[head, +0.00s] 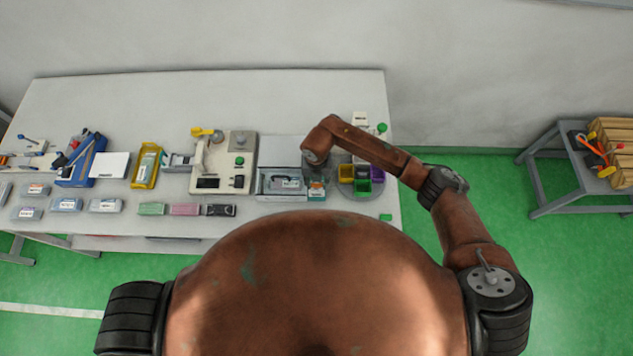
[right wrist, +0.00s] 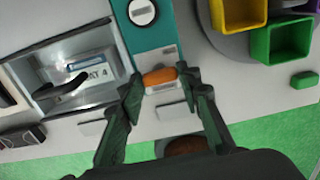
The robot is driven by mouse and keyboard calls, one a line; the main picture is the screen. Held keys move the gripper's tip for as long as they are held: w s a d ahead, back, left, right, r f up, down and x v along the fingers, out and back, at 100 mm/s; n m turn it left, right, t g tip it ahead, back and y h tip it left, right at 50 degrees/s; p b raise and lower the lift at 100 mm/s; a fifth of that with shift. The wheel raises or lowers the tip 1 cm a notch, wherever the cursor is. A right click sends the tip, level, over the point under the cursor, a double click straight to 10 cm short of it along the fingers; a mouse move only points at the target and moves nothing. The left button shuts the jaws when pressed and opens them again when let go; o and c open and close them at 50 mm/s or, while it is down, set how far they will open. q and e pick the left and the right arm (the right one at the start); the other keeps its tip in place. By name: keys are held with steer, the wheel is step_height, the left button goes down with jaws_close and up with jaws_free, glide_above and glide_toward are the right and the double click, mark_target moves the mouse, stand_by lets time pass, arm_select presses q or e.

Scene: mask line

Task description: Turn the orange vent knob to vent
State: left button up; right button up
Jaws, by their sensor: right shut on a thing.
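The orange vent knob (right wrist: 160,77) lies crosswise on a light panel on the front part of a teal and white unit (right wrist: 150,37). In the right wrist view the two dark fingertips of my right gripper (right wrist: 161,84) sit on either side of the knob and close on it. A white round dial (right wrist: 142,12) is farther up the same unit. In the head view the teal unit (head: 317,195) is below my right arm's wrist, which hides part of it. My left gripper is not in view.
A grey tray (right wrist: 75,72) with a labelled pack and a black handle adjoins the unit on the left. Yellow (right wrist: 238,12) and green (right wrist: 290,42) bins stand on a round base at right. The table's front edge is close below the unit.

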steer(key=c, duration=0.4)
steer(key=shift+b, duration=0.3)
steer(key=shift+f+n+b, duration=0.1)
steer(key=shift+n+b, duration=0.4)
steer(key=shift+n, duration=0.1)
steer(key=n+b, duration=1.4)
steer(key=b, duration=0.1)
steer(key=shift+f, duration=0.1)
steer(key=shift+r+n+b, duration=0.2)
steer(key=shift+n+b, duration=1.2)
steer(key=shift+b, duration=0.05)
steer(key=o, duration=1.2)
steer(key=shift+c, duration=0.2)
